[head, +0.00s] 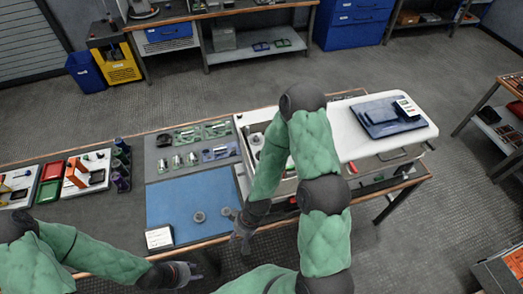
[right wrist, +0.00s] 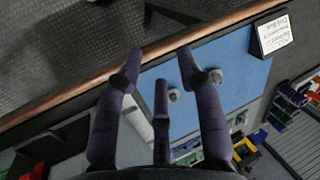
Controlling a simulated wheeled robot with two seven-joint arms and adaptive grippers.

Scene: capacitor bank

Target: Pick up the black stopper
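I cannot pick out the black stopper for certain. Two small round grey pieces stand on the blue mat (head: 180,195): one at the left (head: 199,217) and one at the right (head: 226,212). In the right wrist view the two pieces (right wrist: 173,95) (right wrist: 215,76) show beyond the fingers, apart from them.
A white card (head: 159,238) stands at the mat's front left corner. Clear trays with metal parts (head: 187,136) lie behind the mat. A white cabinet (head: 360,140) with a blue tray (head: 385,118) on top is at the right. Red and green bins (head: 51,170) are at the left.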

